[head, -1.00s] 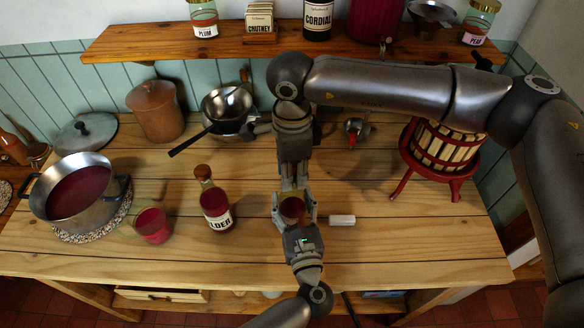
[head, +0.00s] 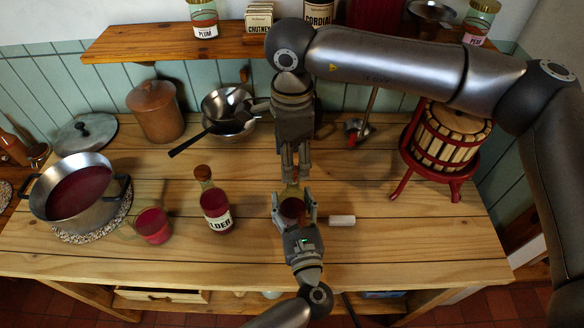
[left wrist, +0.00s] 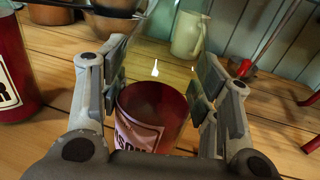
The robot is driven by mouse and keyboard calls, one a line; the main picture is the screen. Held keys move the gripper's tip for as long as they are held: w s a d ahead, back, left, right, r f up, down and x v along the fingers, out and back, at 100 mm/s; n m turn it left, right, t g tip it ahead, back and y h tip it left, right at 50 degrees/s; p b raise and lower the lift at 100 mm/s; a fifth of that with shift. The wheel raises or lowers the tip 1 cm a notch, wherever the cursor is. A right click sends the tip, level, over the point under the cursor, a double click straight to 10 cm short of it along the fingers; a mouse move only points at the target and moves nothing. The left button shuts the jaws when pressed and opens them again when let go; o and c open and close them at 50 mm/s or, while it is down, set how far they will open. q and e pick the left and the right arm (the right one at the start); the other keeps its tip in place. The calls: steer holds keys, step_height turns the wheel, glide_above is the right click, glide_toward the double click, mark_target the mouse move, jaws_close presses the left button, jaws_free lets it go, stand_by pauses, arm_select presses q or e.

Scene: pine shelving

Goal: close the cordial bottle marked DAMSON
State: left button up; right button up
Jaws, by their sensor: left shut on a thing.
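The DAMSON bottle (head: 292,208) stands on the bench, dark red below with a pale yellowish glass neck. In the left wrist view the bottle (left wrist: 152,112) is between the fingers and its label shows only its last letters. My left gripper (head: 294,212) is shut on the bottle's body from the front. My right gripper (head: 292,172) points down just above the neck, its fingers close together. Whether it holds a stopper, and whether it touches the neck, I cannot tell. The bottle's mouth is not clearly visible.
The ELDER bottle (head: 215,206) and a red glass (head: 153,226) stand left, beside a pot (head: 78,194). A white block (head: 342,220) lies just right of my left gripper. A fruit press (head: 448,140) stands at the right. The front right bench is clear.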

arm_select(q)
steer(key=o, duration=1.5)
arm_select(e)
step_height(320, 180, up, 7)
arm_select(q)
steer(key=s, duration=0.4)
steer(key=s+d, duration=0.1)
steer(key=s, duration=0.3)
steer(key=s+d, duration=0.1)
steer(key=s, duration=0.2)
steer(key=shift+s+d, duration=0.2)
steer(key=shift+s, duration=0.2)
